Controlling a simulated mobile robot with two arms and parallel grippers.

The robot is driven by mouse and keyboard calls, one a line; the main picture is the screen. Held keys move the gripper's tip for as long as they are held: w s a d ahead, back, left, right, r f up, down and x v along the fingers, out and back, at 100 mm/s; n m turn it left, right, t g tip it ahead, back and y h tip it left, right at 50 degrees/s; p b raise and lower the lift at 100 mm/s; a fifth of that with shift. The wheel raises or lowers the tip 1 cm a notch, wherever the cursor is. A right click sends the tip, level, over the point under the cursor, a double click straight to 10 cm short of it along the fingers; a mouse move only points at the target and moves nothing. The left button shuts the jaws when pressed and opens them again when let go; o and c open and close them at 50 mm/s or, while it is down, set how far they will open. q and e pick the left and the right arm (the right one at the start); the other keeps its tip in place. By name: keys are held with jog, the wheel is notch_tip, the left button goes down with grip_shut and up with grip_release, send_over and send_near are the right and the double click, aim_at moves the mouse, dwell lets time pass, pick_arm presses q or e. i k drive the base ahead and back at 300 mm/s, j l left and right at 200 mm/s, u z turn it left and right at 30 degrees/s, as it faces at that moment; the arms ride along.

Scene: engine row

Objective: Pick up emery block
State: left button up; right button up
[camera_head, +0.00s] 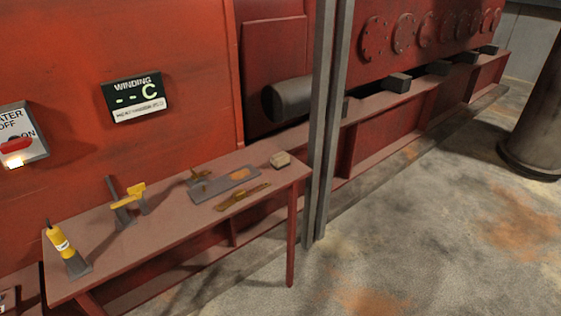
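Neither of my grippers is in view.
Yellow-handled tools (128,197) stand further left. A grey post (322,125) rises just right of the table. The floor (440,220) at right is clear.

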aim_at(279, 160)
jog(key=i+l+u, duration=0.2)
jog(key=i, duration=0.2)
jog(key=i+l+u, duration=0.2)
jog(key=i, duration=0.2)
